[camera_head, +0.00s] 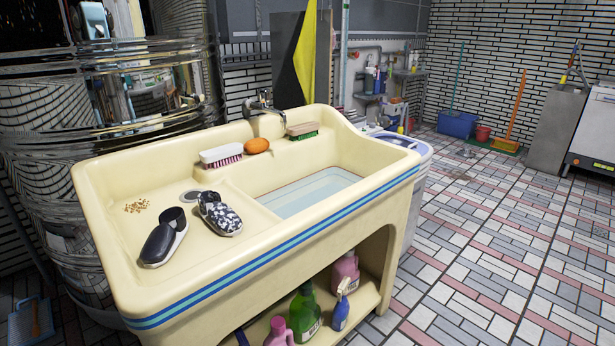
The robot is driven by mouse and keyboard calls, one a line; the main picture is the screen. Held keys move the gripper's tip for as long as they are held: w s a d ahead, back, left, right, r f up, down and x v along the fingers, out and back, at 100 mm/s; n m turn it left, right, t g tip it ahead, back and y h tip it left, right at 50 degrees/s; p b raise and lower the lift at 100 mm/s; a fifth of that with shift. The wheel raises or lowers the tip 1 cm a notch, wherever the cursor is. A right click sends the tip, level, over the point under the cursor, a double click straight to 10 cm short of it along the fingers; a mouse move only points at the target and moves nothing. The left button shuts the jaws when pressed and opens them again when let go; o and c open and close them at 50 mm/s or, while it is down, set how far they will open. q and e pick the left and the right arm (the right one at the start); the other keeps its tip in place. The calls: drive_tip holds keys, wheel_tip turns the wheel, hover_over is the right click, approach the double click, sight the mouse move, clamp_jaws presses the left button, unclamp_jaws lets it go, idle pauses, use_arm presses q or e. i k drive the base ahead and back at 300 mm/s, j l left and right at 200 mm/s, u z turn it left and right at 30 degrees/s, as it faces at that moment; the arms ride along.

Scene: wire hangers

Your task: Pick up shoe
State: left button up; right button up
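Two shoes lie side by side on the shallow left part of a cream sink unit. One is a plain dark shoe (163,238) with a pale sole edge, toe toward the front left. The other is a black-and-white patterned shoe (219,213), just to its right and close beside it. Nothing is holding either shoe. Neither of my grippers shows in the head view.
The sink unit (230,280) has a basin with water (312,192) on the right. Brushes (221,155) (303,131), an orange lump (256,146) and a faucet (262,103) line its back. Bottles (305,310) stand underneath. Tiled floor (480,260) is open at right.

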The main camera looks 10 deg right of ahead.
sight(219, 215)
drive_tip(key=l+u, duration=0.15)
drive_tip(key=u, duration=0.15)
drive_tip(key=i+l+u, duration=0.1)
drive_tip(key=u, duration=0.2)
drive_tip(key=i+l+u, duration=0.25)
drive_tip(key=l, duration=0.8)
drive_tip(key=l+u, duration=0.3)
drive_tip(key=l, duration=0.75)
